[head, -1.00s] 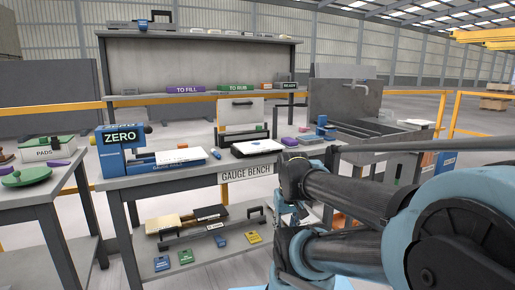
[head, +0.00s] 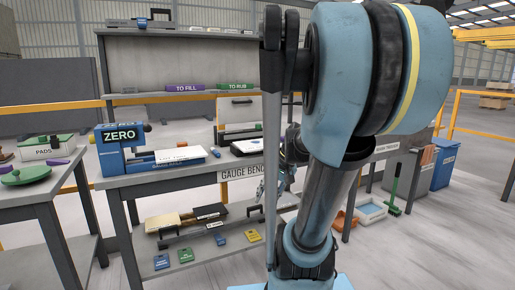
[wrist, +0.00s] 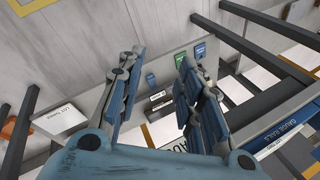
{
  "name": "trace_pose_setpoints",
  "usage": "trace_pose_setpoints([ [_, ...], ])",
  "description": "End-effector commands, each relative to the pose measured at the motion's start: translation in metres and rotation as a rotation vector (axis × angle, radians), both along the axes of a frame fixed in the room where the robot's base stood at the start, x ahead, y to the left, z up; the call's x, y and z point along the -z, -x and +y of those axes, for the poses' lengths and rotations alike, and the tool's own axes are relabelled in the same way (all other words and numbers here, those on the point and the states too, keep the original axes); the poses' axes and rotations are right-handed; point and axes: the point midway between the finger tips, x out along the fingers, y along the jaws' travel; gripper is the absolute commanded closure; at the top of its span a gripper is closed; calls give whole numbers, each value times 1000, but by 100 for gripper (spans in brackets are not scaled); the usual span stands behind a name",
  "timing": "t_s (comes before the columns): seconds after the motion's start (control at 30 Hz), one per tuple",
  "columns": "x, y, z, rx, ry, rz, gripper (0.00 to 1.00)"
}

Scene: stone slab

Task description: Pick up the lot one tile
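On the bench's lower shelf in the head view lie small labelled tiles: a blue tile (head: 162,262), a green tile (head: 186,255), another blue tile (head: 217,239) and a yellow tile (head: 250,236). Their lettering is too small to read, so I cannot tell which is lot one. In the wrist view a blue tile (wrist: 200,50), a green tile (wrist: 180,60) and another blue tile (wrist: 150,80) lie beyond my fingers. My gripper (wrist: 160,82) is open and empty, apart from the tiles. In the head view it (head: 272,186) is partly hidden beside the bench front.
The gauge bench (head: 120,183) has its top above the tile shelf, with dark legs and a front rail. A black-handled gauge (head: 210,228) lies on the shelf. A white labelled plate (wrist: 62,118) shows at left in the wrist view. Open floor (head: 440,245) lies at right.

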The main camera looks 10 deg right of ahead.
Motion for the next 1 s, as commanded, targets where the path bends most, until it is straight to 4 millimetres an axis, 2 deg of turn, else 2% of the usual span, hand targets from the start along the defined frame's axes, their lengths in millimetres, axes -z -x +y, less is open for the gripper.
trace_pose_setpoints([
  [0.03, -6, -13, 0, 15, -36, 2, 67],
  [0.23, -26, -60, 0, 63, -197, 5, 67],
  [0.47, -47, -115, -11, 108, -380, -12, 67],
  [0.77, -66, -183, -49, 152, -613, -61, 67],
  [1.0, -74, -227, -95, 171, -791, -125, 67],
])
